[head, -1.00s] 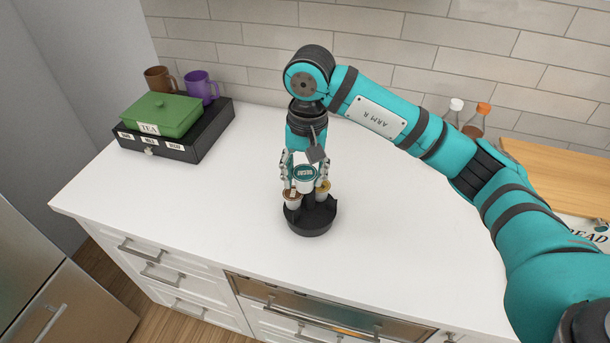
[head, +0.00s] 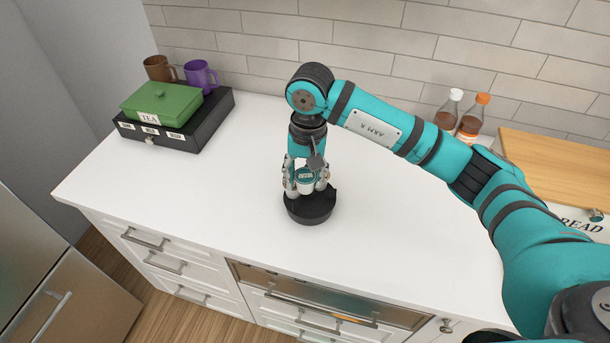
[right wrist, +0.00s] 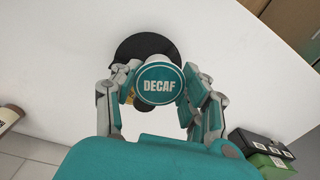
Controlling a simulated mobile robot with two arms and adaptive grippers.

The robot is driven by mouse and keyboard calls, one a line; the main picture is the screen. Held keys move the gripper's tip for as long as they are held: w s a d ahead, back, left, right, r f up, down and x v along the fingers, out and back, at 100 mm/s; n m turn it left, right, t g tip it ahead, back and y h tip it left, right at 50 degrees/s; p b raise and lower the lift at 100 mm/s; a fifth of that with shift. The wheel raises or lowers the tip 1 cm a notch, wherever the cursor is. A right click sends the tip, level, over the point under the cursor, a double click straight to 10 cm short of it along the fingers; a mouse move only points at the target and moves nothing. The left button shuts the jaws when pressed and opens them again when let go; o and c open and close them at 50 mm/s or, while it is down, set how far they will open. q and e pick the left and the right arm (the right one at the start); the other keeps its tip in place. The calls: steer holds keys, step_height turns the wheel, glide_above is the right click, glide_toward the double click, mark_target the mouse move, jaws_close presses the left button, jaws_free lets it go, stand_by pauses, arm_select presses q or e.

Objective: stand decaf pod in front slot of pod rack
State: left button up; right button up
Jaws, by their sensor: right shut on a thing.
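The decaf pod (head: 306,176) is a small white cup with a teal lid. My right gripper (head: 306,185) is shut on it from above, with fingers on both sides. The lid reading DECAF (right wrist: 159,84) faces the camera in the right wrist view. The pod rack (head: 310,213) is a round black stand on the white counter. The pod is at the rack, overlapping its upper part in the head view; whether it touches a slot floor is hidden. The rack also shows behind the pod in the right wrist view (right wrist: 146,46). My left gripper is not in view.
A black drawer box (head: 205,128) with a green tea box (head: 160,104) stands at the left, with brown (head: 158,68) and purple (head: 201,76) mugs behind. The counter around the rack is clear.

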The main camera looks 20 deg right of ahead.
mark_target(305, 175)
steer(key=shift+f+b, duration=0.25)
steer(key=shift+b, duration=0.05)
steer(key=o, duration=0.8)
steer(key=shift+r, duration=0.15)
steer(key=shift+r+p, duration=0.2)
steer(key=shift+p, duration=0.3)
steer(key=shift+r+p, duration=0.4)
steer(key=shift+p, duration=0.15)
step_height(305, 175, up, 4)
steer(key=b, duration=0.2)
steer(key=shift+d+r+b, duration=0.1)
steer(key=shift+b, duration=0.25)
steer(key=shift+s+d+r+b, duration=0.1)
steer(key=shift+r+b, duration=0.3)
steer(key=shift+r, duration=1.5)
steer(key=shift+d+r+b, duration=0.1)
steer(key=shift+r+b, duration=0.3)
steer(key=shift+r, duration=1.5)
steer(key=shift+a+f, duration=0.1)
